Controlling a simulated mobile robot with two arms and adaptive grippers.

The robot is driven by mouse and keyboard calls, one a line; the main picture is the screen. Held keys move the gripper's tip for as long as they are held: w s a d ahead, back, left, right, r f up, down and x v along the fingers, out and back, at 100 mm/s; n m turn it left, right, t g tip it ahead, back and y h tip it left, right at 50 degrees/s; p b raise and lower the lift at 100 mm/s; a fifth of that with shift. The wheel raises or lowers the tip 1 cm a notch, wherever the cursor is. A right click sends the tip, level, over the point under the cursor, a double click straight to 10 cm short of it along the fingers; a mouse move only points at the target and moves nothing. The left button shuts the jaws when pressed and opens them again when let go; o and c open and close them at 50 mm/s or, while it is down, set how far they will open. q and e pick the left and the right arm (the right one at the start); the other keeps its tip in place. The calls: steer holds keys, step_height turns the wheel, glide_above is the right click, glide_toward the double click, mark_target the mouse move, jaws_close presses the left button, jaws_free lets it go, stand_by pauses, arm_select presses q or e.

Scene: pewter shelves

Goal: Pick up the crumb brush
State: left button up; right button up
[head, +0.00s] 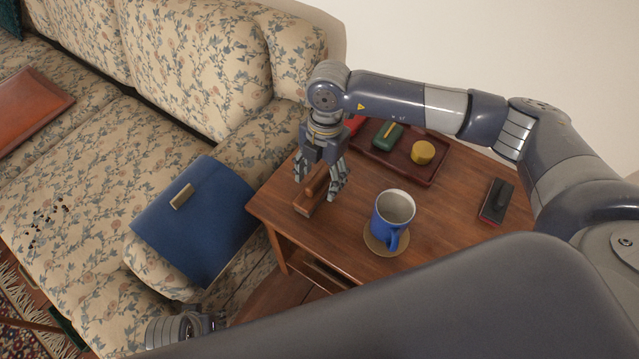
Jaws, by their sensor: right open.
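A brown wooden object, which looks like the crumb brush (310,196), lies near the left edge of the wooden side table (340,243). My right gripper (320,188) points down over it, open, with fingers on either side of it. The fingers hide part of the brush, and I cannot tell whether they touch it. My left gripper (205,323) is low at the bottom, beside the sofa, mostly hidden by my own arm. Dark crumbs (48,222) lie on the floral sofa seat.
A blue mug (390,222) stands on a round coaster (374,244) right of the brush. Behind is a dark red tray (436,176) with a green item, a yellow item and something red. A black-and-red object (496,203) lies at right. A blue folder-like thing (190,225) drapes the sofa arm.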

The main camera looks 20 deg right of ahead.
mark_target(318, 176)
steer(key=c, duration=1.2)
steer(key=shift+r, duration=0.1)
